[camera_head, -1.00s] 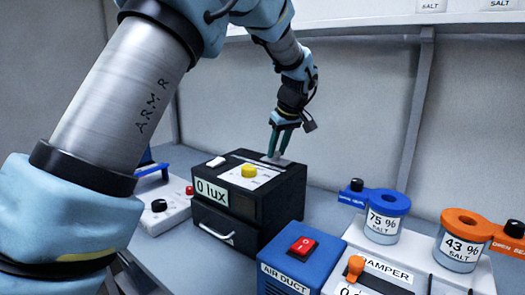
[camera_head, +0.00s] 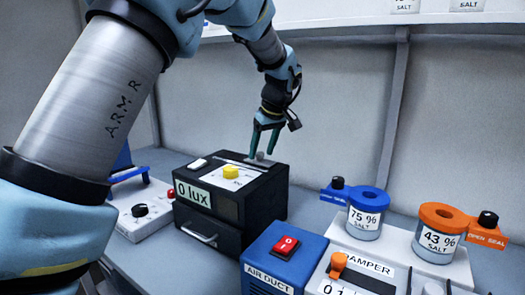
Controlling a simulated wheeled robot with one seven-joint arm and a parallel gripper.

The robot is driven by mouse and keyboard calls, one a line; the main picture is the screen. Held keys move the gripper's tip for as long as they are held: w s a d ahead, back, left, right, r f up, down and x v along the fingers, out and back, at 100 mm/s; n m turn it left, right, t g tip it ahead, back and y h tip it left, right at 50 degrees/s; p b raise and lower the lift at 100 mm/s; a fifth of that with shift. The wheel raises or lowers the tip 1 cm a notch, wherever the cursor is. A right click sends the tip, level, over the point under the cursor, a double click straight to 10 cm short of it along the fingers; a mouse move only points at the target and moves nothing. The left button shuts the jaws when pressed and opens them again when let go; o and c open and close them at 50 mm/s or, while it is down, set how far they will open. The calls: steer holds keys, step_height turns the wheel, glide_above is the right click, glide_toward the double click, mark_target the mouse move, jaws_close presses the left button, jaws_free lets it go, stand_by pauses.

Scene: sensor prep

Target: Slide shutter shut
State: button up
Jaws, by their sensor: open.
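The black box (camera_head: 260,208) with a "0 lux" label stands on the bench, left of the middle. On its light top panel are a yellow knob (camera_head: 231,172) and a white switch (camera_head: 198,164). A small grey knob (camera_head: 260,155) shows at the back right of the top, beside a dark slot; I cannot tell for sure that it is the shutter's handle. My gripper (camera_head: 261,152) points down over this back part, its teal fingers apart, one on each side of the grey knob or close to it. Whether they touch it is unclear.
A blue air duct box (camera_head: 262,262) with a red switch (camera_head: 286,246) stands in front right. Beside it is the damper unit (camera_head: 365,285) with an orange lever. Blue-lidded (camera_head: 366,215) and orange-lidded (camera_head: 440,235) salt jars stand right. A white control box (camera_head: 140,212) is left.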

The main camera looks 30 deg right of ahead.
steer(key=b+v, duration=0.2)
steer(key=v, duration=0.8)
steer(key=shift+s+r, duration=0.2)
